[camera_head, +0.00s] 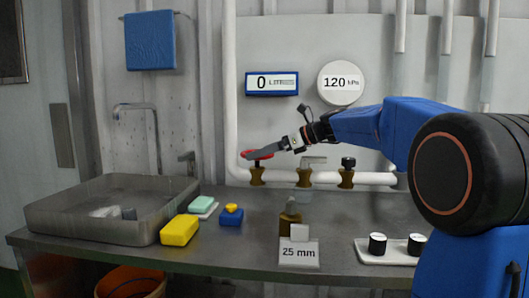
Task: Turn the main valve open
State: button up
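A valve with a red handwheel (246,155) and a brass body (257,176) sits at the left end of a white horizontal pipe (325,178). Two more brass valves stand to its right, one with a grey lever (313,161) and one with a black knob (348,162). No label marks which is the main valve. My gripper (258,151) reaches in from the right, and its grey fingers overlap the red handwheel. They hide part of the wheel. I cannot tell whether they touch it or whether they are open or shut.
A display reading 0 (271,83) and a 120 hPa gauge (341,82) hang above the pipe. The metal counter (250,250) holds a yellow sponge (179,230), a small bottle (290,219), a 25 mm card (298,254) and a white tray (391,259). A sink (75,228) is left.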

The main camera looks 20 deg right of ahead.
jog(key=shift+c, duration=0.6)
jog(key=c, duration=0.7)
jog(key=shift+w+d+n+g+y, duration=0.2)
jog(key=shift+n+g+y, duration=0.2)
jog(key=shift+n+g, duration=0.4)
jog(key=shift+w+d+n+g+y, duration=0.1)
jog(key=shift+w+n+g+y, duration=0.1)
jog(key=shift+n+g+y, duration=0.4)
jog(key=shift+w+n+g+y, duration=0.15)
jog(key=shift+n+g, duration=0.65)
jog(key=shift+g, duration=0.15)
jog(key=shift+w+n+g+y, duration=0.1)
jog(key=shift+n+g+y, duration=0.05)
jog(key=shift+n+g, duration=0.75)
